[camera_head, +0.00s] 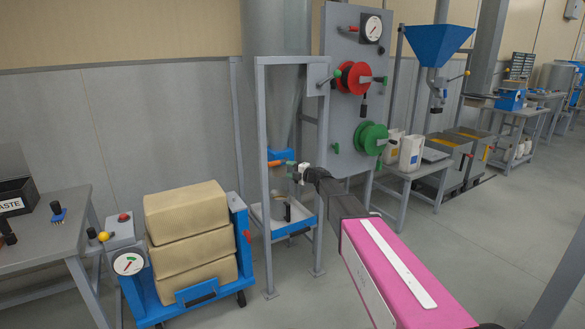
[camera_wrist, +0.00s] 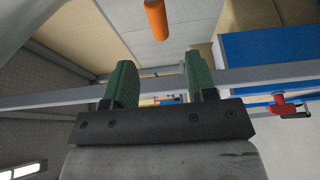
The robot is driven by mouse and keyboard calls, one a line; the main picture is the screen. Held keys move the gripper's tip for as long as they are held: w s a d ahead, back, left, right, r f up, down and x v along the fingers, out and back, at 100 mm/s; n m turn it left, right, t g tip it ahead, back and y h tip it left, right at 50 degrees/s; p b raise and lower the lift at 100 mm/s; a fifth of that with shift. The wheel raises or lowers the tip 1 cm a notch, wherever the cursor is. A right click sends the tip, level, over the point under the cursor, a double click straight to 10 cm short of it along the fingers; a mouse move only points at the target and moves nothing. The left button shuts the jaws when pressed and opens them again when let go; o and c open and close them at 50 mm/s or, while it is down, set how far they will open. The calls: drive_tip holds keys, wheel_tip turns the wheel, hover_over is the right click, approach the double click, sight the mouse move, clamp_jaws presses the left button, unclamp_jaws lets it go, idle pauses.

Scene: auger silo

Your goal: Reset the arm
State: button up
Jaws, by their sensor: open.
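My arm reaches from the lower right of the head view to the grey frame under the silo (camera_head: 279,100). My gripper (camera_head: 298,172) is at its end, beside the frame's right post, small and partly unclear there. In the wrist view my gripper (camera_wrist: 160,78) shows two green fingers spread apart with nothing held between them. An orange handle (camera_head: 278,163) sits by the blue silo outlet, just left of my gripper. An orange cylinder, apparently that handle, shows beyond the fingertips in the wrist view (camera_wrist: 155,18), apart from them.
Grey frame posts (camera_head: 264,200) stand close around my gripper; a grey bar (camera_wrist: 70,96) crosses behind the fingers. A panel with a red reel (camera_head: 355,78) and green reel (camera_head: 371,138) stands behind. A blue cart with stacked sacks (camera_head: 190,240) is left. Floor at right is open.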

drive_tip(key=s+d+f+m+t+h, duration=0.1)
drive_tip(key=s+d+f+m+h, duration=0.3)
drive_tip(key=s+d+m+h, duration=0.25)
drive_tip(key=s+d+f+m+h, duration=0.3)
drive_tip(key=d+m+h, duration=0.2)
drive_tip(key=d+m, duration=0.4)
drive_tip(key=s+d+f+m+t+h, duration=0.1)
drive_tip(key=s+d+f+m+h, duration=0.4)
drive_tip(key=d, duration=0.4)
drive_tip(key=s+f+m+g, duration=0.2)
drive_tip(key=s+m+g, duration=0.1)
drive_tip(key=s, duration=0.6)
drive_tip(key=s+d+f+m+g+y, duration=0.1)
drive_tip(key=s+f+m+g, duration=0.1)
drive_tip(key=s+g, duration=0.3)
drive_tip(key=s+d+f+m+g, duration=0.1)
drive_tip(key=s+f+m+g, duration=0.2)
drive_tip(key=s, duration=1.1)
drive_tip(key=shift+f+m+g, duration=0.35)
drive_tip(key=shift+f+g, duration=0.15)
drive_tip(key=shift+w+y, duration=0.15)
drive_tip(key=shift+y, duration=0.1)
